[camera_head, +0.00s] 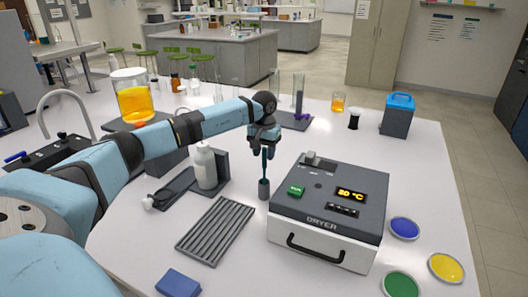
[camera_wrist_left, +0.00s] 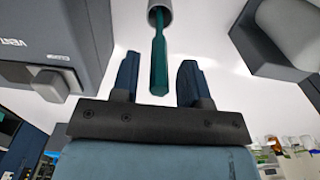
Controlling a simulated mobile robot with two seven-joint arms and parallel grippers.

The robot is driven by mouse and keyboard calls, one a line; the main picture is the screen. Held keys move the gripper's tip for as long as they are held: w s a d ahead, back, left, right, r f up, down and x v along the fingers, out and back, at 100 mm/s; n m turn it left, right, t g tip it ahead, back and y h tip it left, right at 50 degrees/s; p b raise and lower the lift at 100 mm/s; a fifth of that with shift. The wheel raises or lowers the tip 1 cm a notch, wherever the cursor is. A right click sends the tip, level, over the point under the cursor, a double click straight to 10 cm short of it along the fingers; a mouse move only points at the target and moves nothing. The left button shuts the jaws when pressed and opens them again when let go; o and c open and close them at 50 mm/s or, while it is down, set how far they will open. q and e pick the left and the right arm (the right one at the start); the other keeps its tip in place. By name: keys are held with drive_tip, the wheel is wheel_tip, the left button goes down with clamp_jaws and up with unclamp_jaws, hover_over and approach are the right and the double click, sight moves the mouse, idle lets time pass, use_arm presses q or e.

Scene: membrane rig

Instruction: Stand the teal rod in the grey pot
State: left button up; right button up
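The teal rod (camera_head: 264,163) stands upright with its lower end inside the small grey pot (camera_head: 263,189), on the white table just left of the dryer. In the left wrist view the rod (camera_wrist_left: 159,62) runs into the mouth of the pot (camera_wrist_left: 160,12). My left gripper (camera_head: 264,151) is directly above the pot, around the rod's upper end. In the wrist view its two fingers (camera_wrist_left: 158,68) are spread, with a gap on each side of the rod. The rod's foot inside the pot is hidden. My right gripper is not in view.
The dryer (camera_head: 329,212) stands close on the right of the pot. A white bottle (camera_head: 205,167) in a dark stand is to the left, and a grey ribbed rack (camera_head: 215,230) lies front left. Coloured dishes (camera_head: 446,268) and a blue block (camera_head: 178,283) lie near the front.

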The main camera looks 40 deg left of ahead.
use_arm(q)
drive_tip(key=shift+r, duration=0.1)
drive_tip(key=shift+r, duration=0.25)
wheel_tip(320, 180, up, 12)
drive_tip(key=b, duration=0.1)
drive_tip(key=shift+f, duration=0.15)
drive_tip(key=shift+f, duration=0.1)
idle(0.4)
